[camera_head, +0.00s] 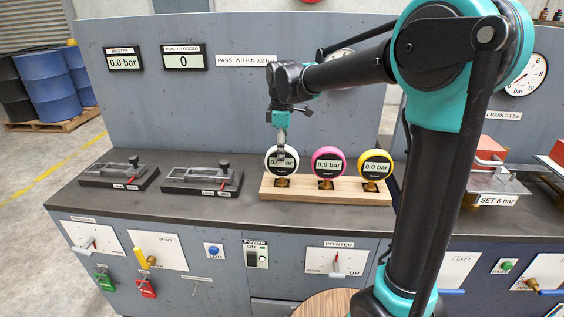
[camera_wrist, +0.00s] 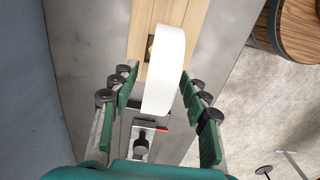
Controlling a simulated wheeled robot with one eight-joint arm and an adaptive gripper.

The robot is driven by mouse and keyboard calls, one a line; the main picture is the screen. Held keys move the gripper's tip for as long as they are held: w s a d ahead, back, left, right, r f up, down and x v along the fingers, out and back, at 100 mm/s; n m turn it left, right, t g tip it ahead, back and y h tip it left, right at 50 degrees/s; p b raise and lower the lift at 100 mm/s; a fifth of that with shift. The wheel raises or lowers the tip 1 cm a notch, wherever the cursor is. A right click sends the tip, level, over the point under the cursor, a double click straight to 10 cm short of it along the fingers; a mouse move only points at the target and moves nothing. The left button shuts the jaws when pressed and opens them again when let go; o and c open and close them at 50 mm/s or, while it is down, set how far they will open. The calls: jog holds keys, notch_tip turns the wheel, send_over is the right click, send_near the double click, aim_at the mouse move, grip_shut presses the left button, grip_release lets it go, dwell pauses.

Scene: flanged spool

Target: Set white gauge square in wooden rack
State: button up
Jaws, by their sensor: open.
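The white gauge (camera_head: 269,160) stands upright at the left place of the wooden rack (camera_head: 335,192), its brass fitting down at a dark socket. Its dial faces the head camera and is partly hidden by my gripper (camera_head: 281,156). In the wrist view the gauge (camera_wrist: 167,65) is a broad white band between the two green fingers of my gripper (camera_wrist: 160,75). The fingers are open with a gap on each side. The wooden rack (camera_wrist: 143,20) runs beneath it. I cannot tell whether the gauge sits exactly square.
A pink gauge (camera_head: 328,161) and a yellow gauge (camera_head: 376,163) stand to the right in the same rack. Two clamp fixtures (camera_head: 118,175) (camera_head: 202,180) lie to the left on the dark bench top. The bench's back panel rises close behind the rack.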

notch_tip(320, 180, up, 8)
jog(key=shift+r, duration=0.2)
dwell(2.3)
